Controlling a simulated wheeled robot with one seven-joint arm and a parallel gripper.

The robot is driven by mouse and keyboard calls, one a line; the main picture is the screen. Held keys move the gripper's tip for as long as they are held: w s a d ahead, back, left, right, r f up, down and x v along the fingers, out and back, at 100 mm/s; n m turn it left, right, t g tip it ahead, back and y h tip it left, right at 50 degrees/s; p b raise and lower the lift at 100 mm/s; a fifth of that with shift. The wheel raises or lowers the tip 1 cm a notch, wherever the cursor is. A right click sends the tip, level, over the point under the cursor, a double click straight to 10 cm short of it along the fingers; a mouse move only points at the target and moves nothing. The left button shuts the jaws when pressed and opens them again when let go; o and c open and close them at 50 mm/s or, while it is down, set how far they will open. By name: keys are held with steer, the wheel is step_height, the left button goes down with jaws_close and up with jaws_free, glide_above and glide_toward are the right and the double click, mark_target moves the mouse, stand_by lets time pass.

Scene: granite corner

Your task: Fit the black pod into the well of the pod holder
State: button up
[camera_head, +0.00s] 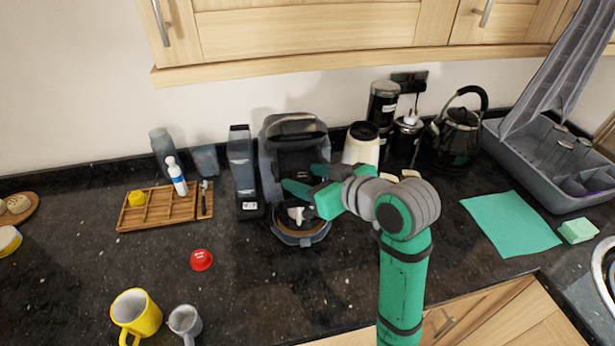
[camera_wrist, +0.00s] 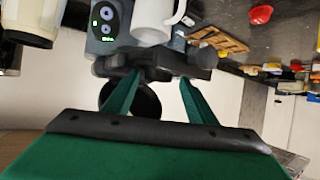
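The coffee machine (camera_head: 268,175) stands at the back of the counter, its dark lid (camera_head: 295,124) raised. The pod holder appears to be the dark part in its middle; its well is not clearly seen. My gripper (camera_head: 305,180) reaches into the machine from the right, at that dark part. In the wrist view, which is upside down, my two green fingers (camera_wrist: 158,78) stand apart, tips at a dark horizontal part of the machine (camera_wrist: 205,60). I cannot make out the black pod with certainty. A dark patch shows between the fingers; I cannot tell whether it is gripped.
A white mug (camera_wrist: 153,20) stands in the machine. A red pod (camera_head: 201,260) lies on the counter. A wooden tray (camera_head: 160,208) is left, a yellow mug (camera_head: 136,314) and grey cup (camera_head: 185,323) front left. A cream jar (camera_head: 360,148) and kettle (camera_head: 458,135) stand right.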

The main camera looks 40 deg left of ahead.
steer(key=shift+w+d, duration=0.1)
stand_by(0.4)
steer(key=shift+d+r, duration=0.25)
steer(key=shift+d, duration=0.2)
steer(key=v, duration=1.1)
steer(key=shift+a, duration=0.1)
